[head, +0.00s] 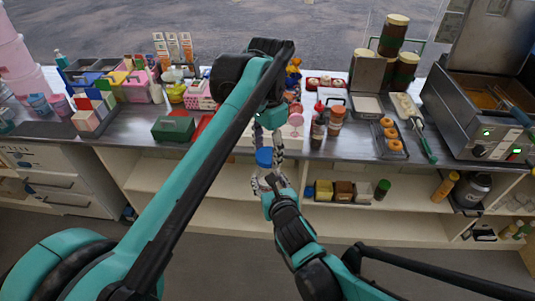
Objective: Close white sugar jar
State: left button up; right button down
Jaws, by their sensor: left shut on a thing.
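A small pale jar (262,174) is in front of the counter's open shelf, partly hidden by my gripper fingers. A blue lid (264,157) is at its top; I cannot tell whether it is seated. My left gripper (270,148) points down from above and is shut on the blue lid. My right gripper (268,184) comes up from below with its fingers around the lower part of the jar. How tightly they close on it is too small to tell.
The metal counter (345,148) behind holds a green box (173,129), sauce bottles (336,120), a tray of doughnuts (390,137) and a fryer (485,115) at right. Small tubs (343,190) stand on the shelf below. The floor in front is clear.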

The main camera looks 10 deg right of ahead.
aim_at(268, 154)
pick_arm(q)
jog(key=shift+f, duration=0.1)
jog(key=shift+f, duration=0.8)
jog(key=shift+f, duration=0.55)
jog(key=m, duration=1.8)
jog(key=shift+w, duration=0.1)
jog(key=m, duration=0.9)
